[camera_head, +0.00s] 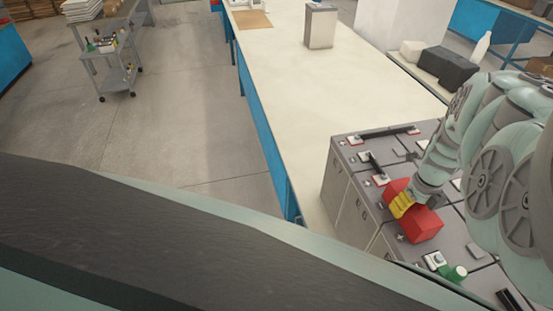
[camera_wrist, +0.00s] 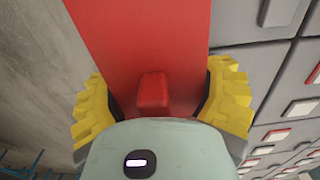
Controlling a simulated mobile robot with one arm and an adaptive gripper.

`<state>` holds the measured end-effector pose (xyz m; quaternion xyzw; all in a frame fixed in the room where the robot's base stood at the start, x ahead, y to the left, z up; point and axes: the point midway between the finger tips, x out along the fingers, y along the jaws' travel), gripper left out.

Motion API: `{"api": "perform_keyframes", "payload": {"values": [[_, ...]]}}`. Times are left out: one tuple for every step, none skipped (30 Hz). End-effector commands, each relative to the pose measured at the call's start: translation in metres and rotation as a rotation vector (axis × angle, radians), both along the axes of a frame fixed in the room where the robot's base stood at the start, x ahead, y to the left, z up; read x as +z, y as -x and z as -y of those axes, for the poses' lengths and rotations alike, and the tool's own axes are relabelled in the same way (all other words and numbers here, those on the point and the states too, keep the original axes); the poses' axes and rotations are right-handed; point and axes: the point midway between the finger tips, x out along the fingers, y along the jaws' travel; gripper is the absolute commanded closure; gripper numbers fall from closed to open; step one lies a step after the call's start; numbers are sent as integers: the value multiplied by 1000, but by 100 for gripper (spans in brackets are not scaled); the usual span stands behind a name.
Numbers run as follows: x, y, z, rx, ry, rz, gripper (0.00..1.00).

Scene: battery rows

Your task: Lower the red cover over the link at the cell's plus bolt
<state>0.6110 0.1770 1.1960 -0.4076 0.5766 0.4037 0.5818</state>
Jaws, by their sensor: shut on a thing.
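The red cover (camera_head: 424,226) is a long red box above the grey cell tops at the near part of the battery block. My gripper (camera_head: 402,204), with yellow fingers, is shut on it. In the wrist view the cover (camera_wrist: 140,35) runs between the fingers of my gripper (camera_wrist: 160,105), and a small red knob (camera_wrist: 153,92) stands on its top. The cover hides what lies under it, so the link and plus bolt there are not seen. I cannot tell whether the cover touches the cells.
A green-capped item (camera_head: 456,273) is close to the cover's near end. A metal box (camera_head: 320,25) stands farther back on the bench.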

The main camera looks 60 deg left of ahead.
Motion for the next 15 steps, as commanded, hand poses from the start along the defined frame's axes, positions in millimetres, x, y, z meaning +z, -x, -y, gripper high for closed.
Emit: {"api": "perform_keyframes", "payload": {"values": [[0,0,-1,2,0,0,65],[0,0,-1,2,0,0,26],[0,0,-1,2,0,0,21],[0,0,-1,2,0,0,18],[0,0,-1,2,0,0,15],[0,0,-1,2,0,0,11],[0,0,-1,2,0,0,8],[0,0,-1,2,0,0,5],[0,0,-1,1,0,0,1],[0,0,-1,1,0,0,0],[0,0,-1,1,0,0,0],[0,0,0,1,0,0,0],[0,0,0,1,0,0,0],[0,0,0,1,0,0,0],[0,0,0,0,0,0,0]]}}
